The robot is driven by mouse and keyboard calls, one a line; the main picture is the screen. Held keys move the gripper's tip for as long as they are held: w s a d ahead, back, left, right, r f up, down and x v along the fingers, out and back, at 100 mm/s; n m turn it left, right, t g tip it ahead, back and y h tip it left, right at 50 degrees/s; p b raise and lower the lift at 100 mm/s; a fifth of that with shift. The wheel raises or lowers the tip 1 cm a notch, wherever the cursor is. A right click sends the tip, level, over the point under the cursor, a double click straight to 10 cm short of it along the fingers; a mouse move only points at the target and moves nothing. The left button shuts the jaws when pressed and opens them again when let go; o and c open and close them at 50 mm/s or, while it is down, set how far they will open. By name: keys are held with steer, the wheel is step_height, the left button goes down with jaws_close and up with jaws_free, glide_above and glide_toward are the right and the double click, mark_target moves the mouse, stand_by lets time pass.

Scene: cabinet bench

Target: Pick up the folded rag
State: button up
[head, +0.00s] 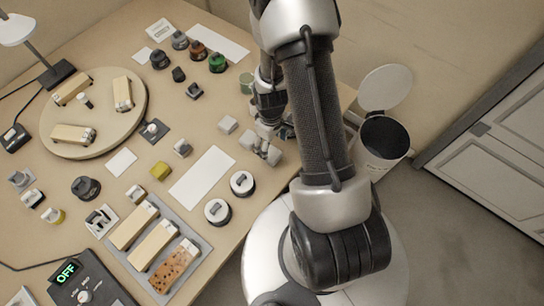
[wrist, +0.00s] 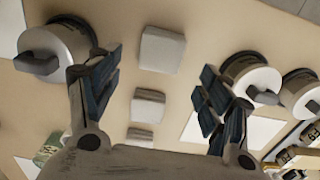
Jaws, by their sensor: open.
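I cannot tell for sure which is the folded rag. The largest pad (wrist: 162,48) shows between and beyond my fingertips.
Two white-topped round dials (head: 240,184) (head: 217,211) and a white sheet (head: 203,176) lie near my gripper. A yellow block (head: 160,171) and a tray with several bars (head: 193,232) are farther left. A lidded bin (head: 383,137) stands beyond the table edge.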

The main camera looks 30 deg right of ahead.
mark_target(272, 154)
steer(key=f, duration=0.2)
steer(key=f+b, duration=0.1)
steer(key=f, duration=0.1)
steer(key=f+b, duration=0.1)
steer(key=shift+s+f, duration=0.25)
steer(key=shift+f, duration=0.15)
steer(key=shift+r, duration=0.1)
steer(key=shift+c, duration=0.4)
steer(key=c, duration=0.9)
steer(key=shift+r, duration=0.1)
step_height(272, 154, up, 20)
steer(key=p, duration=0.6)
